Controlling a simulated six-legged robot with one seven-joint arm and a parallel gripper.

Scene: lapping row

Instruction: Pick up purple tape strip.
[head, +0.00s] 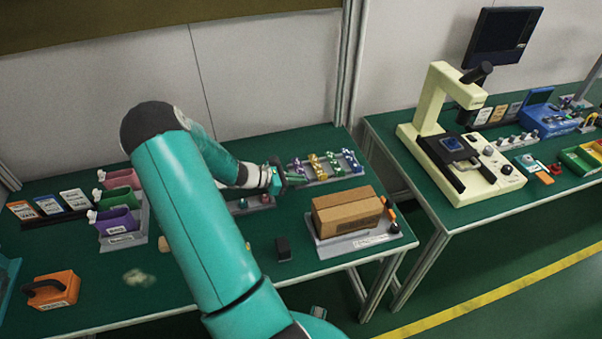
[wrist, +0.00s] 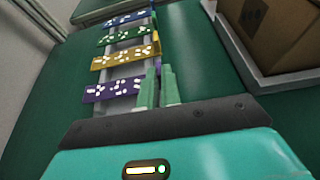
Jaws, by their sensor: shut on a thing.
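The purple tape strip (wrist: 108,90) with white marks lies across the near end of a grey rack (wrist: 124,104) in the wrist view. Its right end meets the green fingers of my gripper (wrist: 159,80), which are shut on it; the fingers hide the gripped end. In the head view my gripper (head: 283,178) is at the left end of the rack (head: 318,181), by the purple strip (head: 297,170). I cannot tell whether the strip is clear of the rack.
Yellow (wrist: 120,56), green (wrist: 124,34) and blue (wrist: 128,18) strips lie farther along the rack. A cardboard box (head: 346,211) on a grey tray (head: 370,241) stands close to the right. A black block (head: 283,249) lies in front. The wall is behind the bench.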

